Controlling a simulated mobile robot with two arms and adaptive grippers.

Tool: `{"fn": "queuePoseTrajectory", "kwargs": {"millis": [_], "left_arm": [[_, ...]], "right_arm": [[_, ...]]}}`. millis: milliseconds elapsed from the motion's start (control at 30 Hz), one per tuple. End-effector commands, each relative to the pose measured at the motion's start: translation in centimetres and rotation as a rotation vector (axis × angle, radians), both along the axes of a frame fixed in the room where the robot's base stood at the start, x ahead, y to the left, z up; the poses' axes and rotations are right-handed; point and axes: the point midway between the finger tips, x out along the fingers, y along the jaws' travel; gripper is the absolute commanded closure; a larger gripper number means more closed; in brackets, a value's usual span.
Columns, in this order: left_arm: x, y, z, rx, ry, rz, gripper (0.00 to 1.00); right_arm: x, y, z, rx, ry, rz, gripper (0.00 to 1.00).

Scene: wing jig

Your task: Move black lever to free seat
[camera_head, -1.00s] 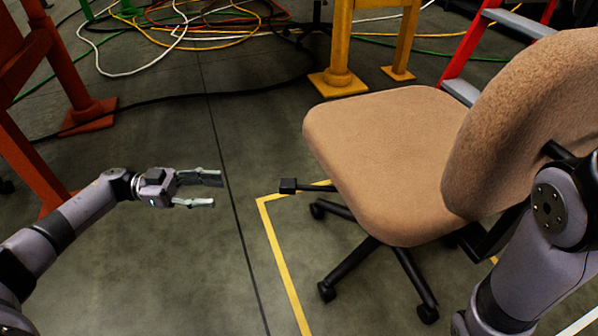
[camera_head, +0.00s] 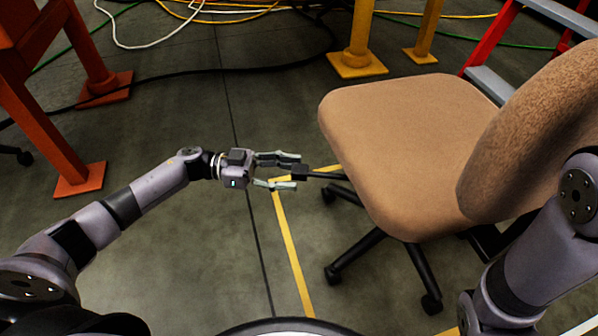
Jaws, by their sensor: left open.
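The black lever (camera_head: 318,173) sticks out to the left from under the tan seat of the office chair (camera_head: 400,140). Its square black end points at my left gripper (camera_head: 291,172). My left gripper is open, with one finger above and one below in the picture. The lever's end shows at the fingertips, near the upper one; I cannot tell whether they touch. My right arm (camera_head: 545,245) stands at the right, in front of the chair's backrest. Its gripper is not in view.
Yellow floor tape (camera_head: 290,245) runs below the lever. An orange stand (camera_head: 92,60) is at the left, a yellow stand (camera_head: 358,62) behind the chair, and a red ladder (camera_head: 490,40) at the upper right. Cables lie across the far floor. The floor between the orange stand and chair is mostly open.

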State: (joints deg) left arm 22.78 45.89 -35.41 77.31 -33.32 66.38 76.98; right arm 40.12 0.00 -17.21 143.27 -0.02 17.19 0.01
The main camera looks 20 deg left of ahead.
Motion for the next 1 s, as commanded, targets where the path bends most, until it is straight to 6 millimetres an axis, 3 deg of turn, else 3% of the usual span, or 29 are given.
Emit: {"fn": "queuePoseTrajectory", "kwargs": {"millis": [200, 567, 1000], "left_arm": [[0.4, -2.3, 0.0, -0.001, -0.001, -0.001, 0.53], [0.5, -2.7, 0.0, 0.001, 0.000, 0.001, 0.54], [0.5, -2.7, 0.0, 0.001, 0.000, 0.000, 0.83]], "right_arm": [[0.0, 0.0, -0.2, -0.001, 0.000, 0.000, 0.60], [0.0, 0.0, -0.2, -0.001, 0.000, 0.000, 0.60], [0.0, 0.0, -0.2, 0.000, 0.000, 0.000, 0.60]]}}
